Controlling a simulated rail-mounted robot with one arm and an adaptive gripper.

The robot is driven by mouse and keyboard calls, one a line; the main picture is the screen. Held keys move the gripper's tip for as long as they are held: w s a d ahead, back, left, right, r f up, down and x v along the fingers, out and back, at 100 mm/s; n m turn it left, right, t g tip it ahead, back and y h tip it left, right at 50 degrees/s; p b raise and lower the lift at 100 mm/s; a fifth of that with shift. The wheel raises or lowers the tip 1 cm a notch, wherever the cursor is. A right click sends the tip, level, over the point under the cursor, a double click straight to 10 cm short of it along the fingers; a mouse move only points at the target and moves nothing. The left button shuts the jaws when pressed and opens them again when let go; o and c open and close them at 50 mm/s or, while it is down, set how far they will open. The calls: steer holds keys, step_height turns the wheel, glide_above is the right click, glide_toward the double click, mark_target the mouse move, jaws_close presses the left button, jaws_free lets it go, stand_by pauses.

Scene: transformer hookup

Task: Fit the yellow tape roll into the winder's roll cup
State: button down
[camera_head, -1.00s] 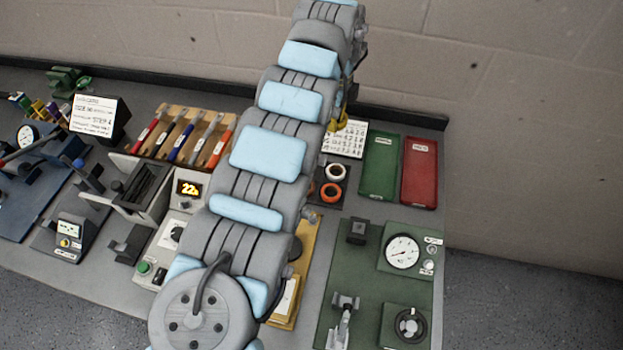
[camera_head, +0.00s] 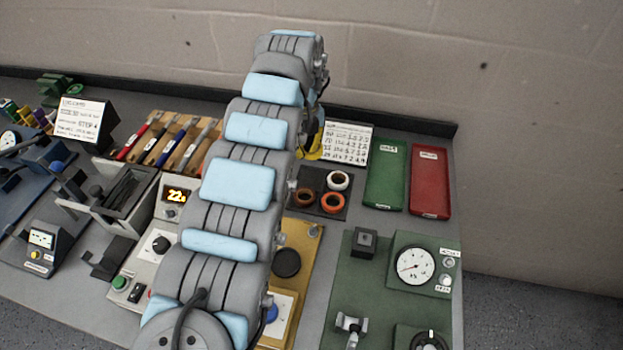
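The yellow tape roll (camera_head: 315,151) shows partly beside the end of my arm, left of the white number card. It appears to hang at my gripper (camera_head: 315,138), which is mostly hidden behind the arm's last links; its fingers cannot be made out clearly. An ochre base plate (camera_head: 313,246) with a dark round part (camera_head: 286,262) lies right of my arm and is partly covered by it. I cannot tell whether that round part is the winder's roll cup.
Green (camera_head: 386,175) and red (camera_head: 428,180) trays lie at the back right. A green panel (camera_head: 375,290) with a gauge stands front right. Tools and a grey device (camera_head: 125,200) are left of my arm.

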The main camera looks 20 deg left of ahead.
mark_target(305, 181)
steer(key=shift+f+b, duration=0.55)
steer(key=shift+f, duration=4.25)
steer(key=shift+f, duration=0.15)
steer(key=c, duration=1.2)
jaws_free()
steer(key=shift+c, duration=0.2)
steer(key=shift+f, duration=0.1)
steer(key=shift+b, duration=0.45)
